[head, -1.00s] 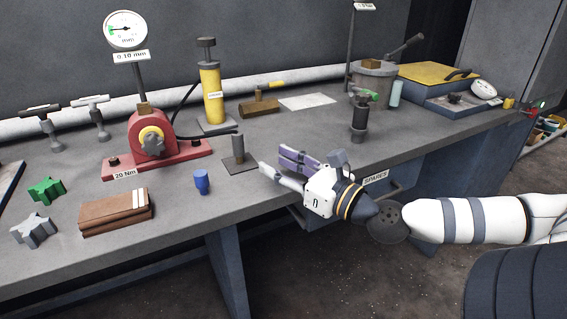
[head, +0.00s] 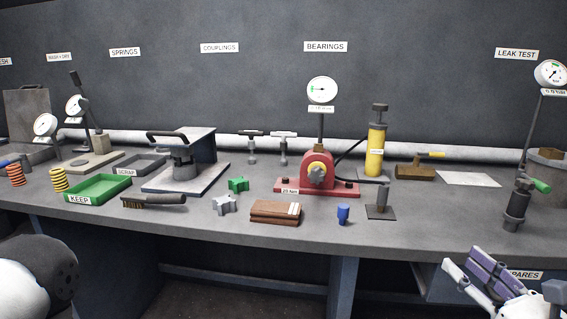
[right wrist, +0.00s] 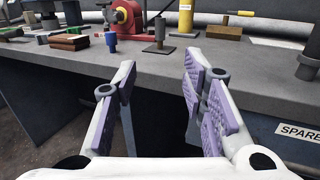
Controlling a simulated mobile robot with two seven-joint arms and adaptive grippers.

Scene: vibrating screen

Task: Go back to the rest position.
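My right gripper (head: 464,261) shows at the lower right of the head view, in front of the bench edge by the SPARES label (head: 523,275). In the right wrist view its two fingers with purple pads (right wrist: 158,66) stand apart, with nothing between them. A white and black part of my left arm shows at the lower left of the head view; the left gripper itself is out of sight.
The grey bench (head: 300,237) holds a red press (head: 318,172), a brown block (head: 275,212), a blue plug (head: 343,214), a green KEEP tray (head: 100,189), a yellow cylinder (head: 376,152) and a black fixture with a green handle (head: 517,205). Open floor lies in front.

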